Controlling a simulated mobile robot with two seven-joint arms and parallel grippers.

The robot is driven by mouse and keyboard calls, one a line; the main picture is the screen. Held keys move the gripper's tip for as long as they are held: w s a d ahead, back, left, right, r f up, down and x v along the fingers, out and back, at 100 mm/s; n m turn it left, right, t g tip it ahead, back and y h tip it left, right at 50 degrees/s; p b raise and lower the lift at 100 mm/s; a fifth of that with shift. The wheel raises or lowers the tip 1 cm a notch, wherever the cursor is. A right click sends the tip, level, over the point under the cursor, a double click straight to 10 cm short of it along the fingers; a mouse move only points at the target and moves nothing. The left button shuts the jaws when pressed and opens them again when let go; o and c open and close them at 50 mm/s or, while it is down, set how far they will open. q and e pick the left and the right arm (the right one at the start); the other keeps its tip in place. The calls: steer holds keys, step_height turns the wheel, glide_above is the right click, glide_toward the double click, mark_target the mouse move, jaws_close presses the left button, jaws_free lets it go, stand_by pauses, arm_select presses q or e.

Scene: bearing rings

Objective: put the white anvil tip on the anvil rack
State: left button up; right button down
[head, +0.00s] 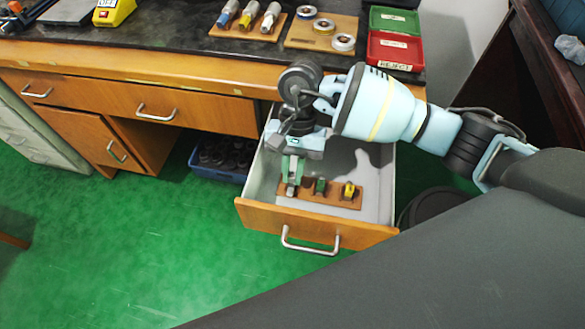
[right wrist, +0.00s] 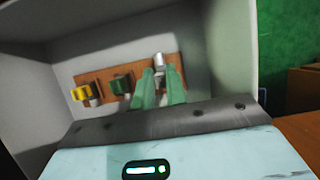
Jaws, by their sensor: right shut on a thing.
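The anvil rack (head: 335,204) is a brown wooden strip inside the open drawer. A yellow tip (head: 349,190) and a green tip (head: 320,186) stand on it; they also show in the right wrist view, yellow (right wrist: 81,93) and green (right wrist: 121,84). The white anvil tip (right wrist: 159,60) is at the rack's end nearest my gripper, left in the head view. My right gripper (head: 292,174) points down into the drawer with its green fingers shut on the white tip. The fingers hide its lower part, so I cannot tell whether it is fully seated. My left gripper is not in view.
The drawer (head: 315,228) has raised walls around my right gripper. Above it, the bench top holds a wooden tray (head: 248,22) of coloured-end tools, a board (head: 320,33) with several rings, and a red reject bin (head: 395,51). A blue crate (head: 222,157) stands under the bench.

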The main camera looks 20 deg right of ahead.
steer(key=shift+f+b, duration=0.1)
steer(key=shift+b, duration=0.4)
stand_by(1.2)
steer(key=shift+f+b, duration=0.3)
stand_by(0.6)
steer(key=c, duration=1.3)
jaws_free()
steer(key=shift+c, duration=0.2)
steer(key=shift+r, duration=0.15)
steer(key=shift+r+p, duration=2.1)
steer(key=shift+r, duration=2.05)
